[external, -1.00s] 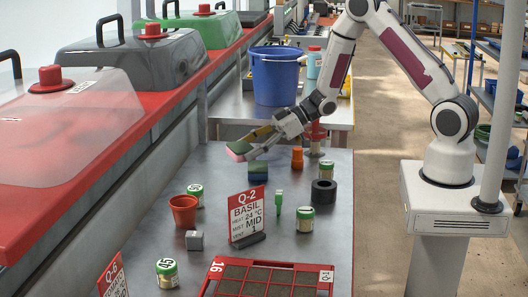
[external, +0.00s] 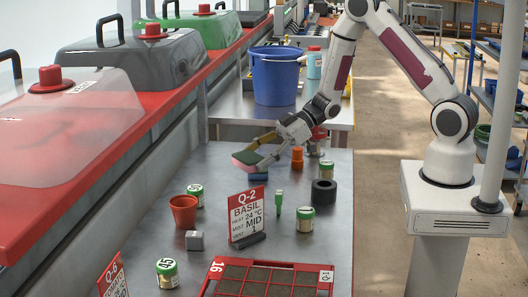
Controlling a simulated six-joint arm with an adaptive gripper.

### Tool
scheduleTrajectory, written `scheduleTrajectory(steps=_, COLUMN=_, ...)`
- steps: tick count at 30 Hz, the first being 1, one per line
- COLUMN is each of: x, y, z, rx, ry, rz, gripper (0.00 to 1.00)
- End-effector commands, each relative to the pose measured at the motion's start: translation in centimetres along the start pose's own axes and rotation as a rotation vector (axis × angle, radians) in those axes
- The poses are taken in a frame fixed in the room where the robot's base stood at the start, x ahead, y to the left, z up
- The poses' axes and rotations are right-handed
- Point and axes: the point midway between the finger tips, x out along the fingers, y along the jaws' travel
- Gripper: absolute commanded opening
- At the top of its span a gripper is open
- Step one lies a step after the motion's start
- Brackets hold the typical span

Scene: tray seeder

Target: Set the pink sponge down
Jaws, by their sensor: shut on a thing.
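The pink sponge (external: 246,158), with a green layer and a pinkish edge, is in my gripper (external: 262,151). My gripper is shut on it and holds it tilted above the table's far part. I cannot tell whether the sponge touches the block.
On the metal table (external: 225,157), an orange piece (external: 297,158) and a black ring (external: 324,192) stand to the right. A terracotta pot (external: 183,211), a Q-2 sign (external: 245,213), several small jars and a red-framed tray (external: 213,281) are nearer. A blue bucket (external: 275,78) stands behind.

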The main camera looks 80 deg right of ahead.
Motion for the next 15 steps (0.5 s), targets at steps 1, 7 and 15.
scheduleTrajectory(steps=1, x=0.2, y=0.0, z=0.4, rx=0.002, ry=-0.001, rz=-0.001, gripper=0.61)
scheduleTrajectory(steps=7, x=1.2, y=-0.1, z=2.3, rx=0.003, ry=-0.002, rz=-0.001, gripper=0.61)
scheduleTrajectory(steps=15, x=2.3, y=0.0, z=4.2, rx=0.0, ry=0.0, rz=0.0, gripper=0.61)
